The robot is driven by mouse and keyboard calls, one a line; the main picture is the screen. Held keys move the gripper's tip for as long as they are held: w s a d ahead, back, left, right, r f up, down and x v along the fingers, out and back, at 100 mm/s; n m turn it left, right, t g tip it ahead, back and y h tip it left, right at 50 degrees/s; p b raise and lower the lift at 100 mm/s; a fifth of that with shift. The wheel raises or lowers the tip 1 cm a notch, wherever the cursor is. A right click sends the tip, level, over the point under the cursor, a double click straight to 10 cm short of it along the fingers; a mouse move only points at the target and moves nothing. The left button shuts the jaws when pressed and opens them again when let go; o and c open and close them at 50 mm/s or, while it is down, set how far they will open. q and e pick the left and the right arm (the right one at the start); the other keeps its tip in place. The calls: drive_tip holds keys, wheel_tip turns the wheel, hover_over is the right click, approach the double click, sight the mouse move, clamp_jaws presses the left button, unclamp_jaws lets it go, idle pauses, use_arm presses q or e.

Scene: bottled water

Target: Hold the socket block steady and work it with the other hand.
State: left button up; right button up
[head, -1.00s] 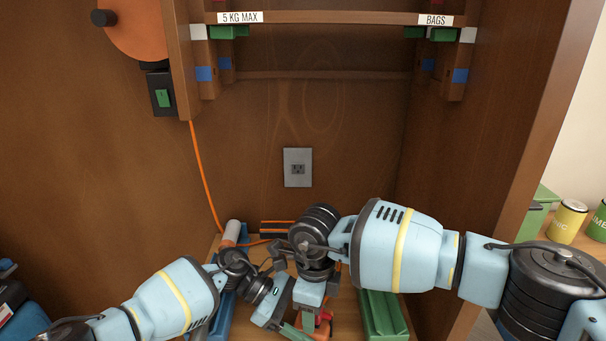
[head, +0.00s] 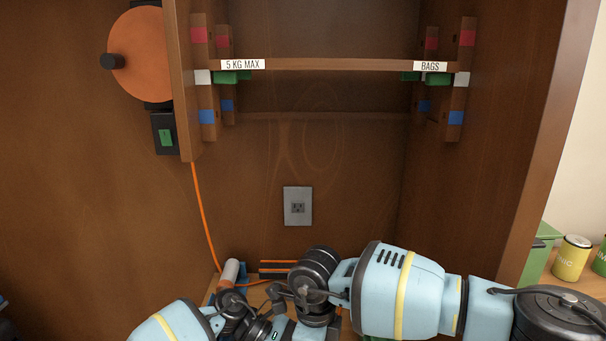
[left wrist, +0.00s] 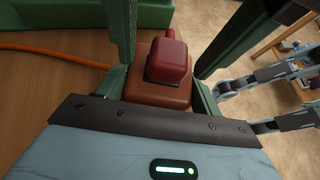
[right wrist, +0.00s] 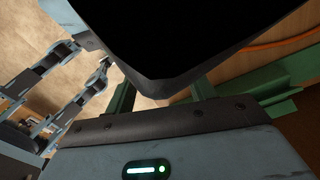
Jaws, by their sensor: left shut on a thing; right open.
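In the left wrist view a brown block (left wrist: 147,91) with a red piece (left wrist: 168,62) on its top sits between the green fingers of my left gripper (left wrist: 172,30). I take the brown block for the socket block. The left gripper is shut on it. My right gripper (right wrist: 163,96) is open. A large black shape (right wrist: 190,25) covers much of the right wrist view and hides its fingertips, so I cannot tell what lies between them. In the head view both hands meet at the bottom edge, where the fingers and the block are cut off.
A grey wall outlet (head: 297,206) is on the back panel. A shelf (head: 340,64) spans the recess above. An orange cord (head: 203,215) hangs at the left, below an orange disc (head: 150,55). A pale cylinder (head: 229,271) stands near my left arm. A yellow can (head: 572,258) stands at the right.

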use_arm(q)
drive_tip(key=shift+f, duration=0.1)
use_arm(e)
clamp_jaws()
drive_tip(key=shift+r, duration=0.15)
drive_tip(key=shift+r, duration=2.85)
use_arm(q)
drive_tip(key=o, duration=1)
